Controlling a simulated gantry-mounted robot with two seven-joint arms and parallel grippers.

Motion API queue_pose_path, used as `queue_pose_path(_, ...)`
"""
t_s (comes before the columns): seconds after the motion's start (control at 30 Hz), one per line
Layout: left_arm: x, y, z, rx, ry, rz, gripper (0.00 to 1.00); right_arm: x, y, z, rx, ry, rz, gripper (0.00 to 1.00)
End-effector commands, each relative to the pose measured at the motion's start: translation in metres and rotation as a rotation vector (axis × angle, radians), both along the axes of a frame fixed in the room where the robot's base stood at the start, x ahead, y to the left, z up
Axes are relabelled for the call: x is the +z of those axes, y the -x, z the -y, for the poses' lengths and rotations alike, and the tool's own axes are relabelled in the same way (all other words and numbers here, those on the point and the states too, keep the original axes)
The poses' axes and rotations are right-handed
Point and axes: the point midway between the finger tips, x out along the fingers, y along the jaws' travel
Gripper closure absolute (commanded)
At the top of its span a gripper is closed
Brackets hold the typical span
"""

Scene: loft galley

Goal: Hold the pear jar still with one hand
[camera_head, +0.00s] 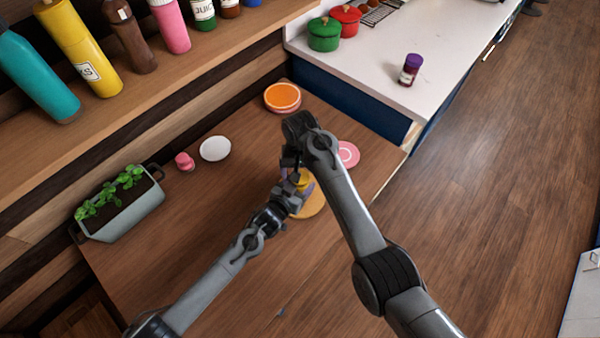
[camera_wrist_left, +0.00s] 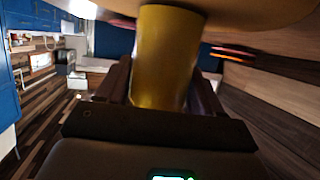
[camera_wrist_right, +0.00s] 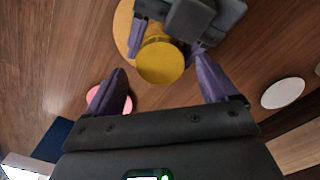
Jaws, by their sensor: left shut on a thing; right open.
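The yellow pear jar (camera_head: 304,181) stands on a round light-wood board (camera_head: 314,206) on the brown table, partly hidden by my arms. My left gripper (camera_head: 297,187) is shut around its side. In the left wrist view the jar (camera_wrist_left: 166,60) fills the gap between the fingers. My right gripper (camera_wrist_right: 162,68) is open and above the jar. In the right wrist view the round yellow top of the jar (camera_wrist_right: 160,63) shows between the spread fingers, with the left gripper behind it.
A pink disc (camera_head: 348,154), an orange-topped round dish (camera_head: 282,97), a white disc (camera_head: 215,149) and a small pink item (camera_head: 185,161) lie around. A planter (camera_head: 124,207) stands at the left. A shelf of bottles (camera_head: 69,45) runs above. The front of the table is clear.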

Motion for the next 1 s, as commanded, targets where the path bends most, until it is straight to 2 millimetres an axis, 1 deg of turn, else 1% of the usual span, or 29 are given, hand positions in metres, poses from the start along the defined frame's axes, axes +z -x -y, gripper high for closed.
queue_pose_path(0.03,-0.001,0.000,0.000,0.000,-0.001,-0.002,1.00,0.007,0.000,-0.001,0.000,-0.002,0.002,0.14)
queue_pose_path(0.1,-0.001,0.000,0.000,0.000,-0.001,-0.002,1.00,0.014,0.000,-0.001,0.000,-0.001,0.001,0.14)
queue_pose_path(0.2,-0.001,0.000,0.000,0.000,-0.001,-0.002,1.00,0.022,0.000,0.000,0.001,-0.001,0.000,0.14)
queue_pose_path(0.23,-0.001,0.000,0.000,0.000,-0.001,-0.002,1.00,0.023,0.000,0.000,0.001,0.000,0.000,0.17)
queue_pose_path(0.3,-0.001,0.000,0.000,0.000,-0.001,-0.002,1.00,0.027,0.000,0.000,0.001,0.000,0.001,0.27)
queue_pose_path(0.33,-0.001,0.000,0.000,0.000,-0.001,-0.002,1.00,0.030,0.000,-0.001,0.001,0.000,0.001,0.29)
queue_pose_path(0.5,-0.001,0.000,0.000,0.000,-0.001,-0.002,1.00,0.051,0.000,-0.001,0.001,0.000,0.003,0.29)
queue_pose_path(0.6,-0.001,0.000,0.000,0.000,-0.001,-0.002,1.00,0.059,0.000,0.000,0.001,0.000,0.001,0.29)
queue_pose_path(0.67,-0.001,0.000,0.000,0.000,-0.001,-0.002,1.00,0.056,0.000,0.000,0.001,0.000,-0.002,0.29)
queue_pose_path(0.77,-0.001,0.000,0.000,0.000,-0.001,-0.002,1.00,0.047,0.001,0.000,0.001,0.001,-0.004,0.29)
queue_pose_path(1.0,-0.001,0.000,0.000,0.000,-0.001,-0.002,1.00,0.016,0.000,0.000,0.000,0.001,-0.003,0.29)
